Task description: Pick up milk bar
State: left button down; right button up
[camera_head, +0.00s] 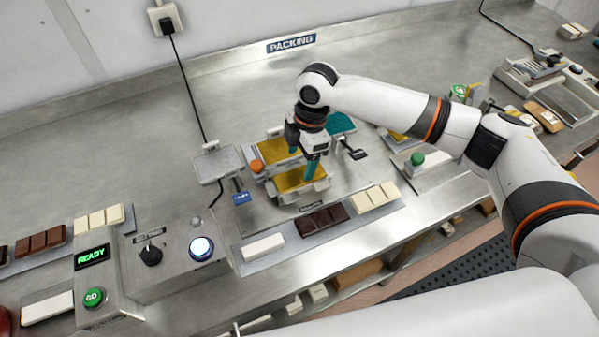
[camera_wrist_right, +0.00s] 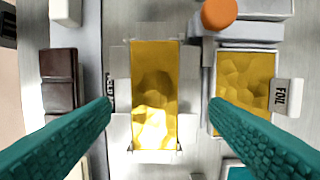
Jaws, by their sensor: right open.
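A brown three-segment bar (camera_head: 40,242) lies on a strip at the far left of the bench in the head view; a darker brown bar (camera_head: 323,219) lies on the front strip. No label shows which is the milk bar. My right gripper (camera_head: 303,163) points down over the gold-foil station, clear of both bars. In the right wrist view its teal fingers (camera_wrist_right: 160,104) are wide apart with nothing between them, on either side of a gold foil surface (camera_wrist_right: 155,88). A dark brown bar (camera_wrist_right: 58,80) shows left of them. My left gripper is not in view.
An orange knob (camera_wrist_right: 219,14) and a second gold foil surface (camera_wrist_right: 243,80) are close to the right finger.

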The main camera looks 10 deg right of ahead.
aim_at(300, 176)
jog(key=f, duration=0.1)
jog(key=f+p, duration=0.1)
jog(key=f, duration=0.1)
jog(key=shift+s+f, duration=0.15)
jog(key=shift+s, duration=0.25)
jog(key=shift+w+a+f, duration=0.1)
jog(key=shift+f, duration=0.15)
jog(key=c, duration=1.1)
jog(key=shift+r, duration=0.15)
